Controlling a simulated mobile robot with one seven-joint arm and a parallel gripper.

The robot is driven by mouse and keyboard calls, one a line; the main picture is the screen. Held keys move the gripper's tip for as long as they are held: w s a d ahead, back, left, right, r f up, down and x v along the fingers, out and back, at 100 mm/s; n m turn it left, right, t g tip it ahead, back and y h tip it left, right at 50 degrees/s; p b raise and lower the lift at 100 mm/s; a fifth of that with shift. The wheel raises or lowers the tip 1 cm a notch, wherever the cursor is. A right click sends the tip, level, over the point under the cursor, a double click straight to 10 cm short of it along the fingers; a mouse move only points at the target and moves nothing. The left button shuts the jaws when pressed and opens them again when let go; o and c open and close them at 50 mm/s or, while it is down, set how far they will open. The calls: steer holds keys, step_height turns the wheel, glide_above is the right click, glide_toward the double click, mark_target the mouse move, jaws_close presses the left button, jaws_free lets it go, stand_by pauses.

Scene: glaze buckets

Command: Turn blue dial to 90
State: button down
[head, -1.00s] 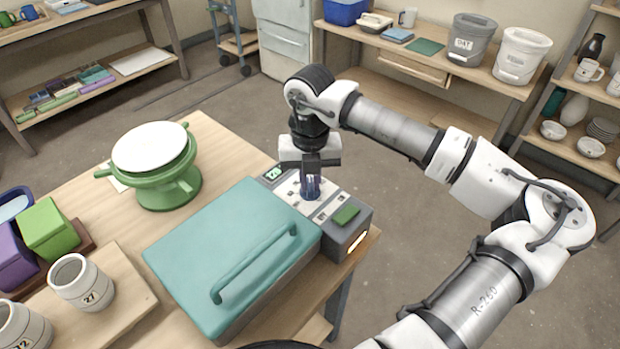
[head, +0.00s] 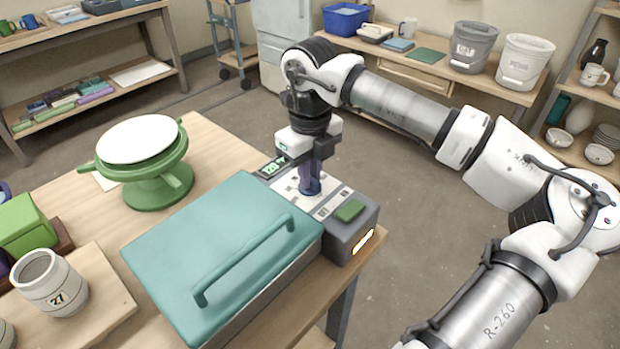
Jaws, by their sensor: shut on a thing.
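The blue dial (head: 310,188) is on the light top panel of the grey control box, attached to the teal-lidded kiln-like unit. My gripper (head: 310,174) points down onto the dial and is shut on it. The fingers hide much of the dial, and its pointer cannot be made out. A small display with green digits (head: 271,168) sits at the panel's back left corner. It is partly hidden by my gripper and its number is hard to read.
The teal lid (head: 200,250) with its long handle lies left of the panel. A green button (head: 349,211) is on the panel's right end. Open floor lies right of the table.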

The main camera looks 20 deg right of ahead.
steer(key=shift+n, duration=0.5)
steer(key=shift+b, duration=0.3)
steer(key=c, duration=1.4)
jaws_free()
steer(key=shift+c, duration=0.2)
steer(key=shift+r, duration=0.1)
step_height(320, 180, up, 14)
